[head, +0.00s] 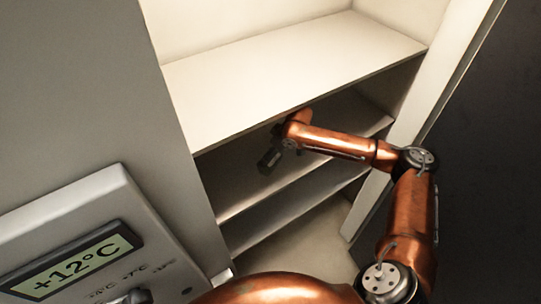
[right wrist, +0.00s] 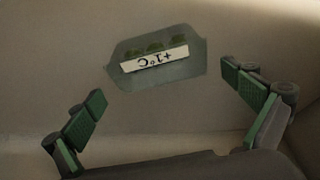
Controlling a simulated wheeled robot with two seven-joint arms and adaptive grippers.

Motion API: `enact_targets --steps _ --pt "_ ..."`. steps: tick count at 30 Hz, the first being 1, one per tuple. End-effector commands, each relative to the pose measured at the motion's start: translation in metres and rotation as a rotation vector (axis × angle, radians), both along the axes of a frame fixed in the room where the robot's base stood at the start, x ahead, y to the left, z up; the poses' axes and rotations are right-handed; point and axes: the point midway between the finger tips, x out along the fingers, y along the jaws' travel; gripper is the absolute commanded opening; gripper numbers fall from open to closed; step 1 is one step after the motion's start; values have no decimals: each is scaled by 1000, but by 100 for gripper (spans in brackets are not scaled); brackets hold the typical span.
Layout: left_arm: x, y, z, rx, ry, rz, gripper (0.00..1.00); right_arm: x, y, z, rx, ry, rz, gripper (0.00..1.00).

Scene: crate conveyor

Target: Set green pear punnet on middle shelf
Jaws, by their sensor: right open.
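A clear punnet (right wrist: 157,75) with several green pears (right wrist: 154,48) and a white label (right wrist: 154,60) reading "+1°C" upside down sits on a pale surface in the right wrist view. My right gripper (right wrist: 163,88) is open, its green-padded fingers on either side of the punnet and apart from it. In the head view my right gripper (head: 269,160) reaches under the top shelf (head: 290,75), over the middle shelf (head: 225,190). The punnet cannot be made out in the head view. My left gripper is out of view.
A lower shelf (head: 290,213) lies beneath the middle one. The cabinet's right side wall (head: 425,100) stands close to my right arm. The visible top shelf is bare.

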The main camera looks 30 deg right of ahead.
Motion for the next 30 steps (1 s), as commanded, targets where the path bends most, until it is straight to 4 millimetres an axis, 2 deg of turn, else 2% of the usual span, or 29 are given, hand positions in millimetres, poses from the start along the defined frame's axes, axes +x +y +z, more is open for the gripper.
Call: enact_targets --steps 9,15,21,30 --pt "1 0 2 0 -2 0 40 -62 -38 -2 -5 4 -2 100" --pt "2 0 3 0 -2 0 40 -90 -54 -2 -4 4 -2 100" --pt "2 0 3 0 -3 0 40 -102 -60 -2 -1 3 -1 100" --pt "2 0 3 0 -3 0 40 -102 -60 -2 -1 2 0 100"
